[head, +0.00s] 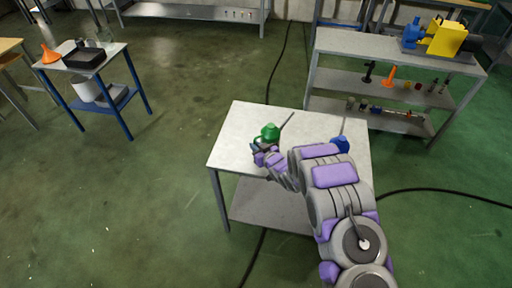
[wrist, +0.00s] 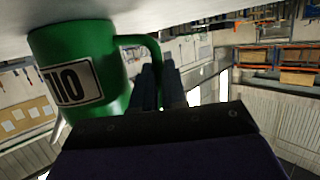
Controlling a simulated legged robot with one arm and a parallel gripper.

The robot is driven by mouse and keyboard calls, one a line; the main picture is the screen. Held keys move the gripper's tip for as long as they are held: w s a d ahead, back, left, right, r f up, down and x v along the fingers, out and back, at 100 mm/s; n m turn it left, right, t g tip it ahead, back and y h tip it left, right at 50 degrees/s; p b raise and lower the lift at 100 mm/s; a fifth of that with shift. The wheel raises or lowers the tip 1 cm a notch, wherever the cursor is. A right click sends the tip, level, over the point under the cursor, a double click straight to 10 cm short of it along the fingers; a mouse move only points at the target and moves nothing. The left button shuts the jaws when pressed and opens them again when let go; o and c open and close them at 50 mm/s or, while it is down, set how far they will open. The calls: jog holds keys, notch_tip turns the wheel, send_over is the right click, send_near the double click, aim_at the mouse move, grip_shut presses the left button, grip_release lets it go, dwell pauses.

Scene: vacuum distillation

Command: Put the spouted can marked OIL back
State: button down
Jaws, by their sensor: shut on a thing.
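The green can (head: 270,131) is over the small metal table (head: 240,122), near its middle, with a thin spout slanting up to the right. In the wrist view, which is upside down, the green can (wrist: 85,65) shows its white label reading OIL and its handle on the right. My gripper (head: 262,147) is shut on the handle; its dark fingers (wrist: 160,80) show there in the wrist view. The can's base is at or very close to the tabletop; I cannot tell whether it touches.
A blue can (head: 340,145) with a thin spout stands on the same table at the right, partly behind my arm. A grey shelf unit (head: 400,79) with small parts and a yellow machine (head: 447,38) stands behind right. A blue-legged cart (head: 131,88) stands at left. Cables cross the floor.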

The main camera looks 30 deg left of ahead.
jog(key=c, duration=1.2)
grip_release()
jog(key=shift+o, duration=0.2)
jog(key=p+v, duration=0.1)
jog(key=v, duration=1.1)
jog(key=shift+p, duration=0.4)
